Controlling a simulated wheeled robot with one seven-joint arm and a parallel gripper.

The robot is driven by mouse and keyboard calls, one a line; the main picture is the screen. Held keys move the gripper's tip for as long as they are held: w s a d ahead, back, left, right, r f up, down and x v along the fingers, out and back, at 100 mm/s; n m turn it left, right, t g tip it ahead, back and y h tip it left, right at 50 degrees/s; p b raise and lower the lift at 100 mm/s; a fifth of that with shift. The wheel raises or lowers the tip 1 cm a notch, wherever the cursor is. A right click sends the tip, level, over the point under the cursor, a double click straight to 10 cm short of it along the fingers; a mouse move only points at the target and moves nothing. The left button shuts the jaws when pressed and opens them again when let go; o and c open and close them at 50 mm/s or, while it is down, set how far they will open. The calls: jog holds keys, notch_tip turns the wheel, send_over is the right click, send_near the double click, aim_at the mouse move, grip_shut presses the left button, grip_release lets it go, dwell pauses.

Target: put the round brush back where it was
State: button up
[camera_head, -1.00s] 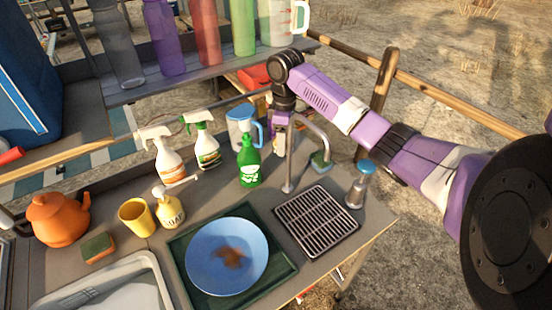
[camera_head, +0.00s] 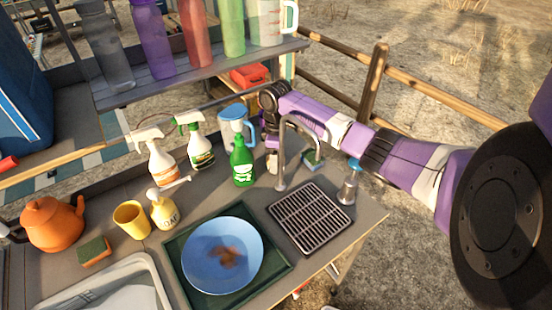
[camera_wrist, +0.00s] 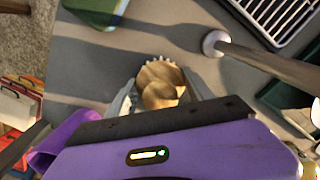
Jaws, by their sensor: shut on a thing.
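The round brush (camera_wrist: 160,82) has a rounded wooden top and pale bristles at its edge. In the wrist view it sits between the two fingers of my gripper (camera_wrist: 160,92), which is shut on it. The brush is low over the grey counter (camera_wrist: 75,65); I cannot tell whether it touches it. In the head view my gripper (camera_head: 272,150) is low behind the metal tap (camera_head: 282,165), which partly hides it and the brush.
The tap also shows beside the brush in the wrist view (camera_wrist: 260,60).

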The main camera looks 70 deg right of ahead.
jog(key=o, duration=1.2)
notch_tip(320, 180, up, 12)
jog(key=shift+r+b, duration=0.1)
jog(key=shift+b, duration=0.85)
